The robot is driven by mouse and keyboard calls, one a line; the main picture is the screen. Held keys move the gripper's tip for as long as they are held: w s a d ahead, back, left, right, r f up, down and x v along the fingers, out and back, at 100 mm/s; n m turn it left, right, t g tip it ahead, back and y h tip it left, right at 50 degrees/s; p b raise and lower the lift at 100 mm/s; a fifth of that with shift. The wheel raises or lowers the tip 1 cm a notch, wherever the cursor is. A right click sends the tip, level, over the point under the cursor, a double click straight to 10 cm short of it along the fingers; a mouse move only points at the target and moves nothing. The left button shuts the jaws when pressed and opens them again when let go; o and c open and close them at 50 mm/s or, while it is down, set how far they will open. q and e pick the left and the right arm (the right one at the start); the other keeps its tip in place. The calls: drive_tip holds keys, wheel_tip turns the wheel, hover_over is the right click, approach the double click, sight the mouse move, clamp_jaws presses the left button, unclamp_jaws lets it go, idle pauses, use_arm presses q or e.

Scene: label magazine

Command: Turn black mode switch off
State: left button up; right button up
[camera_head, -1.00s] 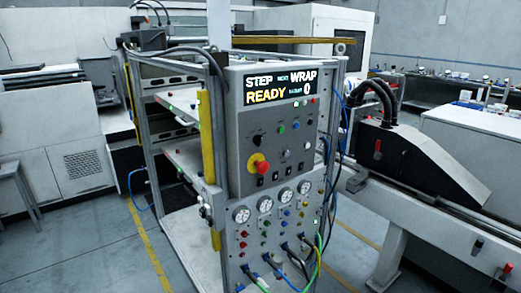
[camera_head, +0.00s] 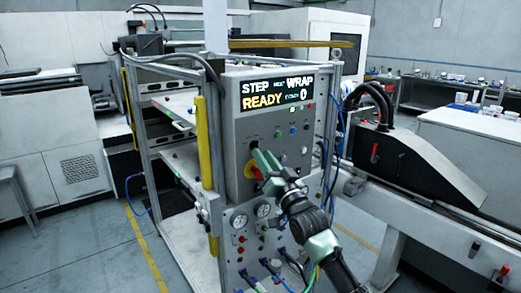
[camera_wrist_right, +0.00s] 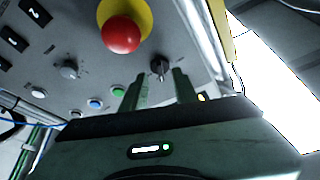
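The black mode switch (camera_wrist_right: 160,68) shows in the right wrist view as a small dark knob on the grey control panel (camera_head: 240,120). My right gripper (camera_wrist_right: 157,75) is open and empty. Its two fingers point at the panel, one on each side of the switch in that view. I cannot tell whether they reach around it or touch it. In the head view my right gripper (camera_head: 261,160) is in front of the panel and partly hides the switch area. My left gripper is not in view.
The red emergency stop (camera_wrist_right: 120,35) with its yellow collar (camera_wrist_right: 138,12) sits close to the switch. A grey knob (camera_wrist_right: 69,70), a blue button (camera_wrist_right: 95,104) and other buttons are nearby. The panel display (camera_head: 277,91) reads STEP, WRAP and READY. Gauges and cables are below.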

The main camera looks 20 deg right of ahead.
drive_tip(key=shift+x, duration=1.25)
clamp_jaws()
